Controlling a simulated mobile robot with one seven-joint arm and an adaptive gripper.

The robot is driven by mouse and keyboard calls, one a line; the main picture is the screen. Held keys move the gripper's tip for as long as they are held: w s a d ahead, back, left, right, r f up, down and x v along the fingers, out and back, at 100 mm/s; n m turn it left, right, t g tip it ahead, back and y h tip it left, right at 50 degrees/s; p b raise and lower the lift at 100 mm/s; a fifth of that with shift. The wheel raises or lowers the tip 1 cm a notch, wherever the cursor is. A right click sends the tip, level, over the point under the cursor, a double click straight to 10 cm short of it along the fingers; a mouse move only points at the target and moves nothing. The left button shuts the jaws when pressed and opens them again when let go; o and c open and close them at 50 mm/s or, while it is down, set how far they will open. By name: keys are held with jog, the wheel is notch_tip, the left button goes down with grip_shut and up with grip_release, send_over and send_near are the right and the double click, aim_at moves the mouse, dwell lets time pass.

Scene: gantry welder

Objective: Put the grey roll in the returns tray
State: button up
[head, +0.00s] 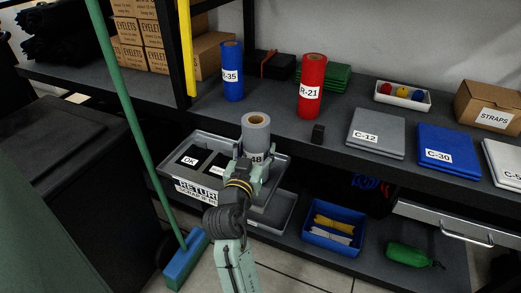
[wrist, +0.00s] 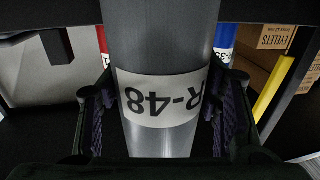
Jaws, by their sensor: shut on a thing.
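The grey roll (head: 256,130) stands upright in my gripper (head: 250,167) in the head view. Its label reads R-48 in the wrist view (wrist: 160,100), where it appears upside down between my two fingers (wrist: 160,112). My gripper is shut on the roll. The returns tray (head: 205,140) is a grey tray with a RETURNS label on its front, on the lower level below the shelf. It holds black items marked with white tags. The roll and gripper are in front of the tray's right part in the head view. I cannot tell the roll's height above it.
A blue roll (head: 232,72) and a red roll (head: 312,85) stand on the shelf above. A green-handled broom (head: 130,110) leans left of the tray. A blue bin (head: 333,226) stands lower right.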

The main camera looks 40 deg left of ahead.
jog(key=shift+f, duration=0.25)
jog(key=shift+r, duration=0.25)
jog(key=o, duration=1.2)
jog(key=shift+f, duration=0.35)
jog(key=shift+c, duration=0.2)
jog(key=o, duration=0.5)
jog(key=shift+r, duration=0.1)
jog(key=shift+c, duration=0.2)
